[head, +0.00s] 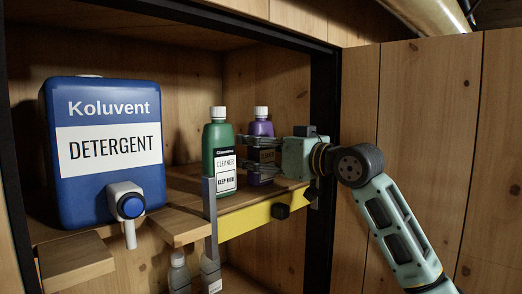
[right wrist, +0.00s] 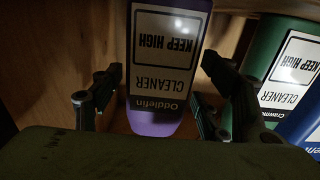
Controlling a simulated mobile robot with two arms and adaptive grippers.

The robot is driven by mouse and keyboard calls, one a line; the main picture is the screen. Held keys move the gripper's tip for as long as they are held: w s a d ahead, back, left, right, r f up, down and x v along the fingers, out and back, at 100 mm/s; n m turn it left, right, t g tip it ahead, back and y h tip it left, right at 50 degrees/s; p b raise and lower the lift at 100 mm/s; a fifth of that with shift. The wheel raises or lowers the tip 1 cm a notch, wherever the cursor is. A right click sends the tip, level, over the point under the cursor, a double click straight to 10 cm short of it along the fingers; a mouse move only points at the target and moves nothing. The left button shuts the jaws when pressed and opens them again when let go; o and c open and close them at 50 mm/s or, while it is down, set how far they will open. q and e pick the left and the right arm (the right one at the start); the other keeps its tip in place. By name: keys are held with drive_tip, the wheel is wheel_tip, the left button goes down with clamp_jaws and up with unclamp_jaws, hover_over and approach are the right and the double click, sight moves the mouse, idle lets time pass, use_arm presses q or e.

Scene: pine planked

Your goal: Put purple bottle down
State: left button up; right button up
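In the right wrist view the purple bottle (right wrist: 158,122) appears upside down between the two fingers. A narrow dark gap shows on the left; firm contact cannot be told.
A large blue detergent container (head: 105,185) with a tap stands left on the shelf (head: 240,198). A yellow strip (head: 262,217) runs along the shelf front. Dark cabinet frame posts flank the opening. Small bottles (head: 179,272) stand lower down. The green bottle closely neighbours the purple one.

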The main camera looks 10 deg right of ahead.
drive_tip(key=shift+r, duration=0.1)
drive_tip(key=shift+s+d, duration=0.1)
drive_tip(key=shift+d, duration=0.05)
drive_tip(key=b+v, duration=0.7)
drive_tip(key=v, duration=0.4)
drive_tip(key=shift+s, duration=0.3)
drive_tip(key=shift+d, duration=0.1)
idle(0.6)
